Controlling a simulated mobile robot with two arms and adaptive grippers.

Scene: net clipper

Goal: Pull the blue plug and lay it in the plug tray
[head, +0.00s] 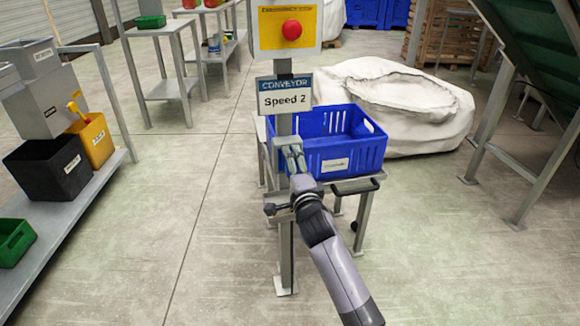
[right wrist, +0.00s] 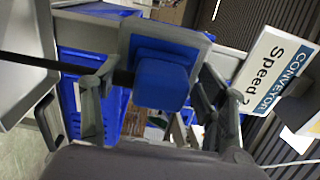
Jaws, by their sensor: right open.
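The blue plug (right wrist: 162,82) shows in the right wrist view, set against a grey socket box (right wrist: 135,32), with a black cable (right wrist: 60,68) running off to the left. My right gripper (head: 293,160) is at the post in the head view. Its fingers are open, one on each side of the plug, and I cannot tell whether either touches it. In the head view the gripper hides the plug. A blue crate (head: 362,157) stands on a small cart just right of the post; its label is too small to read. I cannot tell which container is the plug tray. My left gripper is not in view.
The post carries a "Conveyor Speed 2" sign (head: 285,96) and a yellow panel with a red button (head: 292,30). A white bulk bag (head: 400,110) lies behind the crate. Bins stand on a bench (head: 70,215) at left. The floor between (head: 190,200) is clear.

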